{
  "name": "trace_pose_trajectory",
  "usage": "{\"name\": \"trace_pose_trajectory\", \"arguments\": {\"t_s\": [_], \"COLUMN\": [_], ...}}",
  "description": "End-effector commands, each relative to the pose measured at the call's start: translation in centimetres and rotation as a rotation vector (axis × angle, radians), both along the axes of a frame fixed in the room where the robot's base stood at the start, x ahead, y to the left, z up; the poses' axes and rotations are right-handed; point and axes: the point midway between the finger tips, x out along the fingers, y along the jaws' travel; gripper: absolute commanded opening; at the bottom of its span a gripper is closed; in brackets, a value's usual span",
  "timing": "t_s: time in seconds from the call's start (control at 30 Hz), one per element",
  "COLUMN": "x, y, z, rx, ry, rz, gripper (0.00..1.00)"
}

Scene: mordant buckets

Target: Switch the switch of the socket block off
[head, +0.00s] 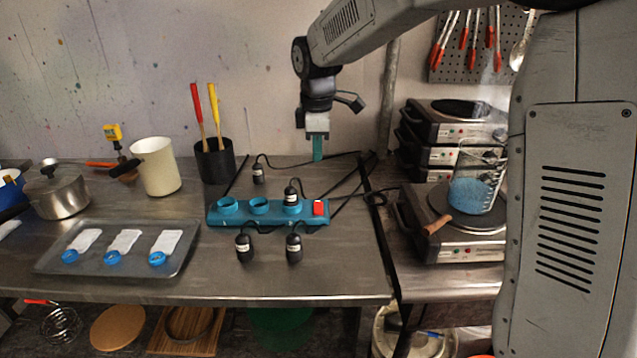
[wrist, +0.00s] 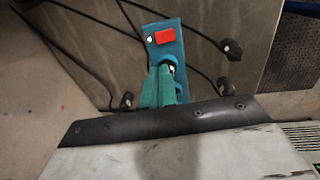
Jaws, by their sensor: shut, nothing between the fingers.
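The teal socket block (head: 240,219) lies on the steel table, with round sockets in a row and a bright red switch (head: 318,208) at its right end. A black plug (head: 291,189) stands in the socket nearest the switch. I cannot tell which way the switch is tipped. My gripper (head: 318,159) is shut and empty, pointing down above and behind the switch end, clear of the block. In the wrist view my teal fingers (wrist: 161,70) hide much of the block (wrist: 176,50); the red switch (wrist: 165,36) shows just beyond their tips.
Loose black plugs (head: 244,248) lie in front of the block, another (head: 257,173) behind it, with cables across the table. A black cup (head: 215,165) with tools stands behind left, a grey tray (head: 110,240) left. Hot plates (head: 458,240) stand right.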

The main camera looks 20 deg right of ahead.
Motion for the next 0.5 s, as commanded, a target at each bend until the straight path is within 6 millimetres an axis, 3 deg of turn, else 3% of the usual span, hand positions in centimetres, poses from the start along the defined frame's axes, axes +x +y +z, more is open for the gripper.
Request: {"name": "trace_pose_trajectory", "arguments": {"t_s": [0.27,0.5], "x": [0.2,0.7], "y": [-0.1,-0.3], "z": [-2.0,-7.0], "rx": [-0.001,0.0], "ry": [0.005,0.006], "rz": [0.0,0.0], "gripper": [0.0,0.0]}}
